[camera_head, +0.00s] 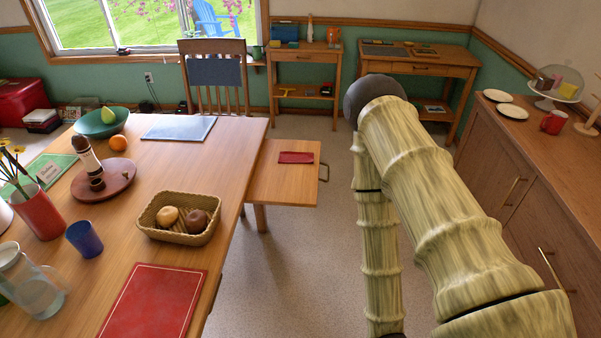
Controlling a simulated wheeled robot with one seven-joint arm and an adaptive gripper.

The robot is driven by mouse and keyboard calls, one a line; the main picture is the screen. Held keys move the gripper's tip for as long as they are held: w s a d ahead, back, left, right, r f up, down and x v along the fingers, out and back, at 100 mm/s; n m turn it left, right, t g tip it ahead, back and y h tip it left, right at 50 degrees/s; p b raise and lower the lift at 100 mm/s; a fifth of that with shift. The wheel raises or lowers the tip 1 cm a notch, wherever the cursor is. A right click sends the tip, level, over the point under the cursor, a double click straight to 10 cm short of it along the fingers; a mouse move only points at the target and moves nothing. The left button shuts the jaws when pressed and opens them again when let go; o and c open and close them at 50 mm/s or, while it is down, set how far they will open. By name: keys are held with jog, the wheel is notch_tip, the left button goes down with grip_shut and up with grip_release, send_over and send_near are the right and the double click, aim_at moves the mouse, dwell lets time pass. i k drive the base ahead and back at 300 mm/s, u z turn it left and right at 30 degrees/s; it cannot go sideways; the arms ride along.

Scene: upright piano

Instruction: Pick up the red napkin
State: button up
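A small dark red cloth, which looks like the red napkin (296,157), lies flat on a low wooden leaf (285,186) at the right side of the dining table. The leaf has a metal handle on its right edge. My arm, with bamboo-like links and a dark rounded joint, fills the right middle of the view, to the right of the leaf and apart from the napkin. My gripper is not visible. Nothing covers the napkin.
The dining table (225,178) holds a red placemat (155,302), a wicker basket (180,236), a blue cup (85,239) and a glass jug (32,290). A wooden cabinet (500,165) stands at right. Open floor (285,258) lies between the table and my arm.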

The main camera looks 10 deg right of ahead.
aim_at(284, 157)
jog(key=z, duration=1.5)
jog(key=i, duration=1.2)
jog(key=u, duration=2.05)
